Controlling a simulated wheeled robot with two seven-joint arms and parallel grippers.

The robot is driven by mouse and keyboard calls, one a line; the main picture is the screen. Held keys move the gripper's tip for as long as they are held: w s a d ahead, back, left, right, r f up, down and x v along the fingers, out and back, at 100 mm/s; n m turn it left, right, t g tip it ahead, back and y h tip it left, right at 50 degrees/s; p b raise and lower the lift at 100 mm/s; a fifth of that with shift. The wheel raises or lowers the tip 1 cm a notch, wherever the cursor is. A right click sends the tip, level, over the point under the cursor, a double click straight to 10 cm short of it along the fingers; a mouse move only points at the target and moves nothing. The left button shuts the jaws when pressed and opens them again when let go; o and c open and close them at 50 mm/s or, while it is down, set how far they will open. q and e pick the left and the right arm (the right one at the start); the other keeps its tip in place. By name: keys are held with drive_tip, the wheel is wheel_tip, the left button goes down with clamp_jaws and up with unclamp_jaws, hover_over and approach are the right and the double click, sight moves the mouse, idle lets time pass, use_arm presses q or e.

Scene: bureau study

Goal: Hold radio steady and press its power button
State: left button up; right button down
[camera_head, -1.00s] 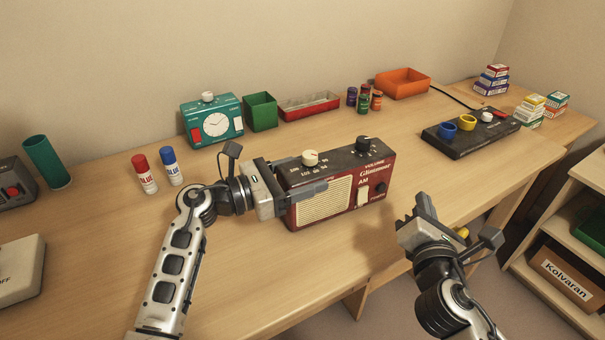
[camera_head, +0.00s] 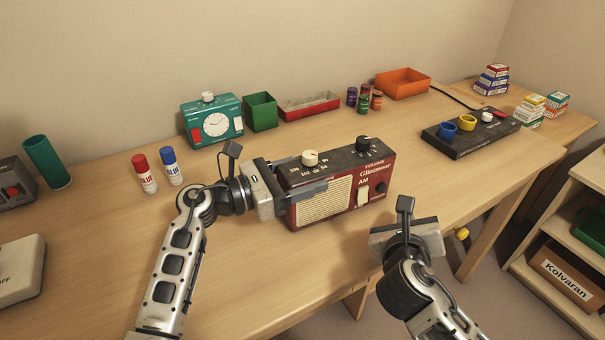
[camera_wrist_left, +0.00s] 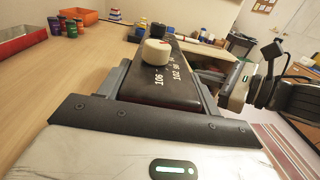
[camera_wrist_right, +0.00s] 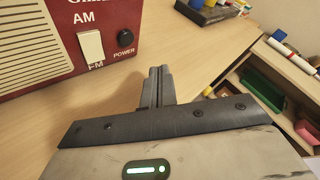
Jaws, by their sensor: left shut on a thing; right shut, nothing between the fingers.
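The dark red radio (camera_head: 367,201) stands upright on the desk, with a cream speaker grille, a cream AM/FM switch and two knobs on its black top. Its round black power button (camera_head: 380,188) is at the right of the front; it also shows in the right wrist view (camera_wrist_right: 125,38), labelled POWER. My left gripper (camera_head: 300,190) is shut on the radio's left end, one finger across the front. My right gripper (camera_head: 405,235) is in front of the radio's right end, apart from it. In the right wrist view its fingers (camera_wrist_right: 157,85) are shut and empty, right of and below the button.
A black panel (camera_head: 470,138) with coloured rings lies to the right on the desk. Two glue sticks (camera_head: 145,174) stand left. A shelf (camera_head: 590,185) is at far right.

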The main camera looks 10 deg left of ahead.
sight(389, 187)
drive_tip(key=shift+w+a, duration=0.65)
drive_tip(key=shift+w, duration=0.35)
drive_tip(key=shift+w+a, duration=0.65)
drive_tip(key=shift+w, duration=0.35)
drive_tip(key=shift+w, duration=0.15)
idle(0.4)
drive_tip(key=shift+w+a, duration=0.2)
drive_tip(key=shift+w, duration=0.05)
idle(0.5)
drive_tip(key=shift+s+d, duration=0.2)
drive_tip(key=shift+s, duration=0.2)
drive_tip(key=shift+s+d, duration=0.55)
drive_tip(key=shift+s, duration=0.3)
drive_tip(key=shift+s+d, duration=0.55)
drive_tip(key=shift+s, duration=0.3)
drive_tip(key=shift+s+d, duration=0.55)
drive_tip(key=shift+s, duration=0.3)
